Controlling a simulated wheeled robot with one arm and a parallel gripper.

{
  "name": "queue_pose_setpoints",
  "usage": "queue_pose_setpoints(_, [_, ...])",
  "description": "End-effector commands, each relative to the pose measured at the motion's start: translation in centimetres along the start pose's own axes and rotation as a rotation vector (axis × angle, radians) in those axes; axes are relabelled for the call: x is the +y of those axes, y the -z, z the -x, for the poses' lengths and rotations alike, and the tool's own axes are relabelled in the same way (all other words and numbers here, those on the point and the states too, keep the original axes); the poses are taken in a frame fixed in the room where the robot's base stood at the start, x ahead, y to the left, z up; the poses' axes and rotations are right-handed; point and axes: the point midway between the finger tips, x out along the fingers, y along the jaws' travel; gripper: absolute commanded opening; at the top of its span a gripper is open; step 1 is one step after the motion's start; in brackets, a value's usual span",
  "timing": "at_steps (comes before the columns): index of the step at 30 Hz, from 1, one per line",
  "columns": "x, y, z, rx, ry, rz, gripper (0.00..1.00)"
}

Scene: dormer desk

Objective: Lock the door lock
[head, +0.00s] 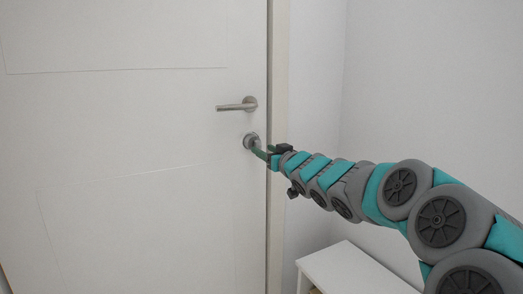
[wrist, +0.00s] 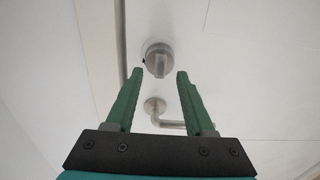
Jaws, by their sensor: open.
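The door lock (head: 250,140) is a round metal knob on the white door (head: 140,120), just below the lever handle (head: 237,105). In the wrist view the lock (wrist: 158,60) shows a raised thumb-turn on a round plate, and the lever handle (wrist: 165,118) shows between the fingers. My gripper (head: 262,151) is at the lock from the right in the head view. In the wrist view my gripper (wrist: 160,72) is open, its two green fingers apart and empty, with the lock just past the tips. I cannot tell whether a fingertip touches it.
The door frame (head: 280,70) runs upright just right of the lock. A white wall (head: 420,80) lies beyond it. A low white piece of furniture (head: 350,270) stands below my arm at the bottom right.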

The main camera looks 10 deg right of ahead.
Motion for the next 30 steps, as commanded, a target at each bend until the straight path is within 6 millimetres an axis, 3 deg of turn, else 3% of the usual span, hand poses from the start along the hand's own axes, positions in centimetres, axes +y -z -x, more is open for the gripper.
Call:
queue_pose_setpoints(9, [0.1, 0.0, 3.9, 0.001, -0.001, 0.000, 0.54])
queue_pose_setpoints(24, [0.0, 0.0, 4.5, -0.003, -0.003, 0.001, 0.54])
queue_pose_setpoints(28, [-0.4, -1.4, 5.4, -0.075, -0.035, 0.001, 0.54])
queue_pose_setpoints(30, [-0.8, -3.5, 6.5, -0.167, -0.071, 0.000, 0.54])
